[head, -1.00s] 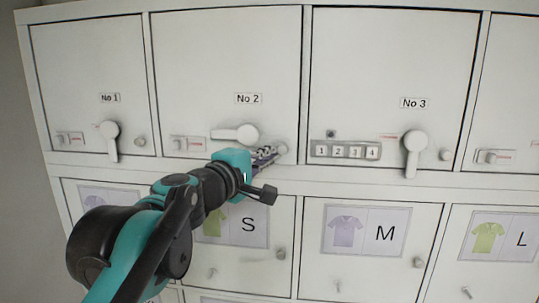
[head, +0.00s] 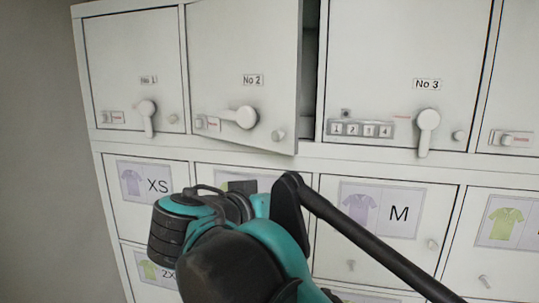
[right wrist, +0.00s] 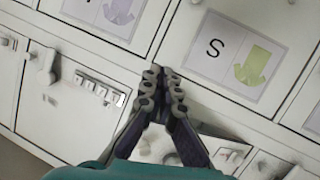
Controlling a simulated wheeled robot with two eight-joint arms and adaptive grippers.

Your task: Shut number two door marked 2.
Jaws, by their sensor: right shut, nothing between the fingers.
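Door No 2 (head: 230,60) is a white locker door in the top row. It stands ajar, its right edge swung out from the frame with a dark gap (head: 309,85) beside it. Its lever handle (head: 240,117) lies sideways, pointing left, and a small round knob (head: 278,135) sits near its lower right corner. My right gripper (right wrist: 161,85) is shut and empty in the right wrist view, in front of the lockers near the S label. In the head view my right arm is below door No 2 and its fingertips are hidden. My left gripper is not in view.
Door No 1 (head: 133,65) and door No 3 (head: 400,50) are shut, with levers hanging down. A numbered keypad (head: 360,129) is on door No 3. Smaller shut doors with shirt labels, such as M (head: 380,208), fill the rows below.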

